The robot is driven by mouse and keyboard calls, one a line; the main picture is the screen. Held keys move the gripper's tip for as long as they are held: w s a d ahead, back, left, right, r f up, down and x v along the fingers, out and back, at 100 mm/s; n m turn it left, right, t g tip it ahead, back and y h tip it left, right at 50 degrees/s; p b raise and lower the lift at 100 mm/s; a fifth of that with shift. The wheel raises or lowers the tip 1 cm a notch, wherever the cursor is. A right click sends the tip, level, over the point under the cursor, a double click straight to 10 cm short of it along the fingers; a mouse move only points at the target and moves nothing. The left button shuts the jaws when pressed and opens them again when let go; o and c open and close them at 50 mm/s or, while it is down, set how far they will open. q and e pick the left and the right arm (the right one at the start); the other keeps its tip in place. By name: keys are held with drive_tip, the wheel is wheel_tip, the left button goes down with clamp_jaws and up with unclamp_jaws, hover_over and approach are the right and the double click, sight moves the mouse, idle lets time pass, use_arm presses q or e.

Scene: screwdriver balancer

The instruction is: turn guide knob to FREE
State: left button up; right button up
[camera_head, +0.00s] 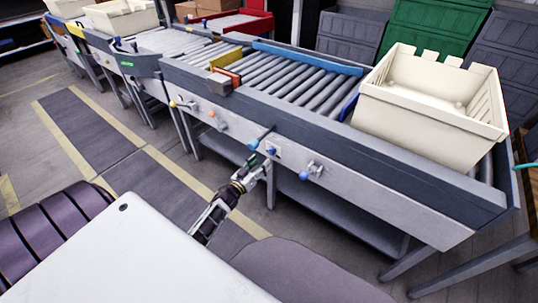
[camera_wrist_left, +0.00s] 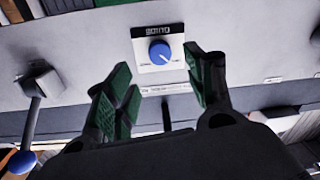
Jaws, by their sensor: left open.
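The guide knob is a round blue dial (camera_wrist_left: 160,52) on a white plate below a dark label in the left wrist view. A light mark on it seems to point to the lower right; the plate's small lettering is unreadable. In the head view the knob (camera_head: 271,151) is a small blue spot on the conveyor's front panel. My left gripper (camera_head: 262,164) is just in front of that panel. In the wrist view its green-padded fingers (camera_wrist_left: 163,85) are spread apart and empty, with the knob beyond them and between their tips. My right gripper is not in view.
Another blue-ended control (camera_head: 305,175) is to the right. A cream crate (camera_head: 430,105) stands on the conveyor's right end. Floor in front is open.

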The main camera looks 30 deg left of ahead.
sight(270, 152)
use_arm(q)
drive_tip(key=w, duration=0.3)
drive_tip(key=shift+w+b, duration=0.4)
drive_tip(key=shift+w+d+b, duration=0.1)
drive_tip(key=shift+w+b, duration=0.25)
drive_tip(key=shift+w, duration=1.6)
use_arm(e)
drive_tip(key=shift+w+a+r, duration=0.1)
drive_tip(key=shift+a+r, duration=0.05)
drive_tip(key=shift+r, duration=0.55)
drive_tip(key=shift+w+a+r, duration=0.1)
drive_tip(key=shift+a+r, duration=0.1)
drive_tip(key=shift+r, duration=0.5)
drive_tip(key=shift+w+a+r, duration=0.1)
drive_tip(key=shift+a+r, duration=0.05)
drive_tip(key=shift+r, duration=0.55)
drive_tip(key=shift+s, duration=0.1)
use_arm(q)
drive_tip(key=c, duration=1)
